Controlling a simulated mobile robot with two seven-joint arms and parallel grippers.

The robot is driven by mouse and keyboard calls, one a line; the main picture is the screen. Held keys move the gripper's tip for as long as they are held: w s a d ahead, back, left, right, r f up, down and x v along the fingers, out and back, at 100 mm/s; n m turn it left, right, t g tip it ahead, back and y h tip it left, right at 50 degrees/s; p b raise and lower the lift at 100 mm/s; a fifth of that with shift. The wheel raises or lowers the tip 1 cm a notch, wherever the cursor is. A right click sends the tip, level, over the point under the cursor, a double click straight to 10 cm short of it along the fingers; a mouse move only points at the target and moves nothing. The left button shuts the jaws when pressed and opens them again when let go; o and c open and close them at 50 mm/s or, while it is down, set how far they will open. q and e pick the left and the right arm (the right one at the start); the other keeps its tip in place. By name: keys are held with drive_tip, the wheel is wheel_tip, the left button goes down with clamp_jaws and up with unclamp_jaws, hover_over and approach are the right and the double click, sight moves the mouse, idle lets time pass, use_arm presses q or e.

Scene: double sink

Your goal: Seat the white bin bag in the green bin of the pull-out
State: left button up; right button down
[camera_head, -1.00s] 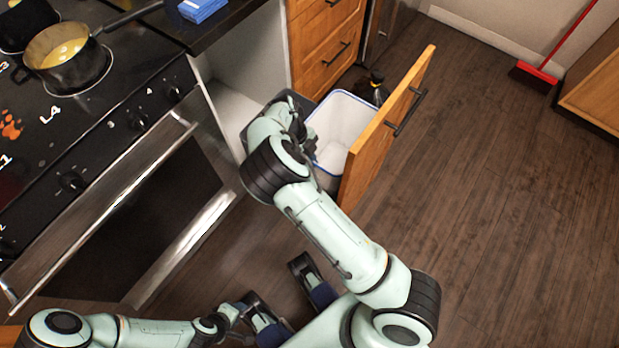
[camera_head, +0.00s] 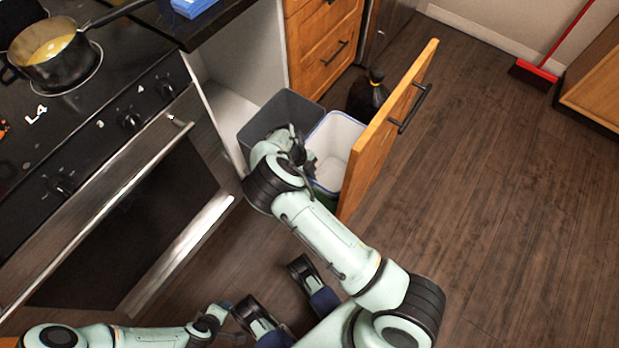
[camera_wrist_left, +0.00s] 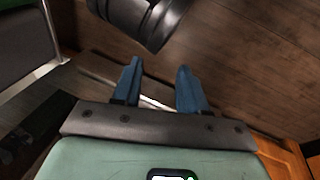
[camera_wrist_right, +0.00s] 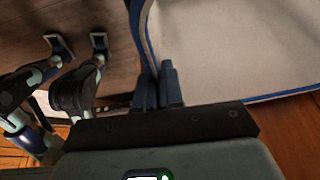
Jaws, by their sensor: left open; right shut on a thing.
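The white bin bag (camera_head: 327,164) with a blue edge stands open in the green bin (camera_head: 326,197) of the pull-out, next to the door panel. Only a little green shows below the blue edge. My right gripper (camera_head: 303,152) is at the bag's left edge, beside the grey bin. In the right wrist view, my right gripper (camera_wrist_right: 158,88) is shut on the blue edge of the bag (camera_wrist_right: 230,45). Whether the bin's rim is also between the fingers is hidden. In the left wrist view, my left gripper (camera_wrist_left: 160,82) is open and empty, low over the floor, away from the bins.
A grey bin (camera_head: 283,106) stands left of the bag. The wooden pull-out front (camera_head: 385,135) with a black handle closes the right side. A dark bottle (camera_head: 368,95) stands behind. The oven (camera_head: 130,210) is on the left.

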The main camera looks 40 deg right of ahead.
drive_tip(key=shift+f, duration=0.1)
drive_tip(key=c, duration=1.3)
unclamp_jaws()
use_arm(q)
drive_tip(key=shift+w+f, duration=0.1)
use_arm(e)
drive_tip(key=shift+w+r, duration=0.1)
drive_tip(key=shift+r, duration=0.3)
use_arm(q)
drive_tip(key=s+r, duration=0.1)
drive_tip(key=s+d+r+p, duration=0.1)
drive_tip(key=shift+s+d+g+p, duration=0.2)
drive_tip(key=shift+s+g+p, duration=0.1)
drive_tip(key=shift+s+g, duration=0.1)
use_arm(e)
drive_tip(key=v, duration=1.1)
drive_tip(key=shift+r, duration=0.25)
